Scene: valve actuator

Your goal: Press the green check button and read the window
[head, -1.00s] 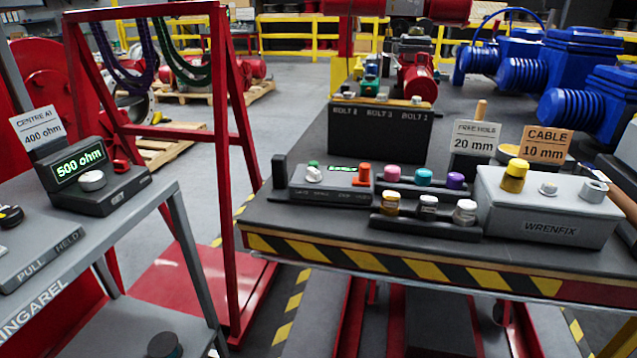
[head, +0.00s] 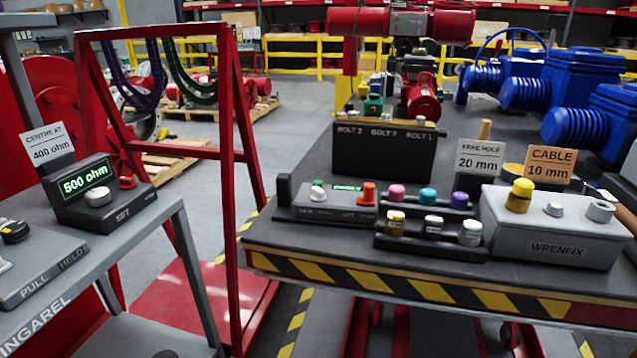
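A grey tester box (head: 334,207) stands at the left of the bench top in the head view. It carries a white knob with a green cap (head: 318,190), a small window (head: 348,188) with green lit characters too small to read, and an orange-red part (head: 367,194) at its right end. Which of these is the check button I cannot tell for sure. On the left bench a dark unit (head: 97,196) has a lit window (head: 86,180) reading "500 ohm" and a white knob marked SET. Neither of my grippers shows in the view.
Pink, teal and purple capped pieces (head: 428,197) stand in a rack right of the tester, with several jars (head: 433,227) in front. A grey WRENFIX box (head: 551,234) fills the right. A black bolt block (head: 384,152) stands behind. A red frame (head: 228,130) separates the benches.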

